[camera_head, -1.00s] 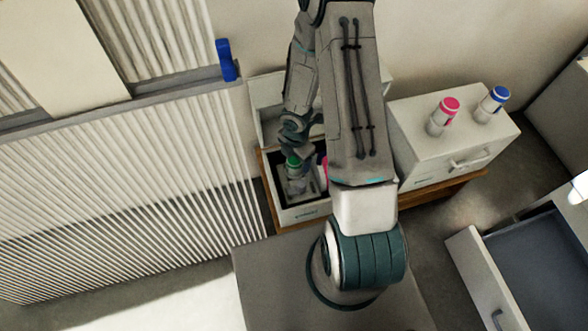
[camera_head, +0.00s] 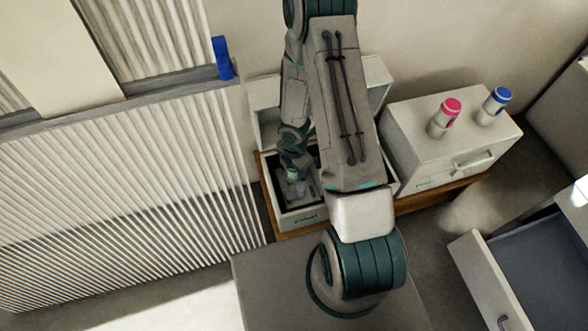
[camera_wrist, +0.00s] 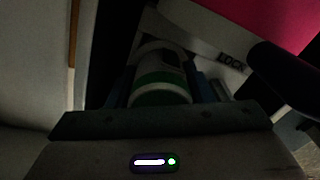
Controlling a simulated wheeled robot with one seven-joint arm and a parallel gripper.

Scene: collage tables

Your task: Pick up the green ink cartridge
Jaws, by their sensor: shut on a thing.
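The green ink cartridge (camera_wrist: 160,90), a pale cylinder with a green band, shows in the wrist view between the fingers. My gripper (camera_head: 296,183) reaches down into the open box (camera_head: 303,218) in the head view. It is shut on the cartridge. In the head view the green cap is hidden by the gripper, and only pale shapes show below it. I cannot tell whether the cartridge still touches its holder.
A magenta surface (camera_wrist: 288,20) is close by at the upper right of the wrist view. A white cabinet (camera_head: 415,160) holds a pink cartridge (camera_head: 444,118) and a blue one (camera_head: 494,106). An open drawer (camera_head: 480,280) is at the lower right. A blue object (camera_head: 222,58) stands on the left ledge.

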